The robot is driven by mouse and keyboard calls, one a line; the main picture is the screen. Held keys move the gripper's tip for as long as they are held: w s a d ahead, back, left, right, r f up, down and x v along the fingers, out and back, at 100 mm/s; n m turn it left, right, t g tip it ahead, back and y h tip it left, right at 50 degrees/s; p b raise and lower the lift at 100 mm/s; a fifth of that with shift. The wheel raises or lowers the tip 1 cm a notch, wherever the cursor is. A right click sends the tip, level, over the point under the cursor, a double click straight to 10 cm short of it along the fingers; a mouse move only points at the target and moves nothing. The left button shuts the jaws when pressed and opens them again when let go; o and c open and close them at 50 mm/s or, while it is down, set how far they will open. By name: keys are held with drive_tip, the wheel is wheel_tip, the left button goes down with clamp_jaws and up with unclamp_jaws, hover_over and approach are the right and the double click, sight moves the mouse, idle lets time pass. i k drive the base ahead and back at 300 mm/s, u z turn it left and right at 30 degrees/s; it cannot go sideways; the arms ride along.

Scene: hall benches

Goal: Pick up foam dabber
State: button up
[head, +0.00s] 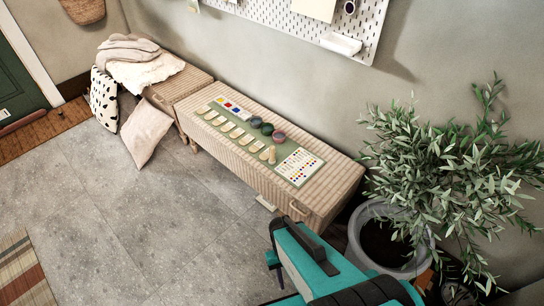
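A small tan upright peg (272,155), likely the foam dabber, stands at the near right part of a green mat (224,141) on a woven bench (326,194). It is too small to make out its tip. Teal and dark parts of my own body fill the bottom of the head view, to the right of centre and in front of the bench's right end. My gripper cannot be made out among them, and nothing of mine touches the peg.
Pale flat pieces (228,127) lie in a row along the mat. A potted plant (440,170) stands right of the bench.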

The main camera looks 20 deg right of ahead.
sight(272, 161)
drive_tip(key=z, duration=0.45)
drive_tip(key=i, duration=0.4)
drive_tip(key=z, duration=1.45)
drive_tip(key=k, duration=0.1)
drive_tip(key=u, duration=3.5)
drive_tip(key=i, duration=0.25)
drive_tip(key=z, duration=0.05)
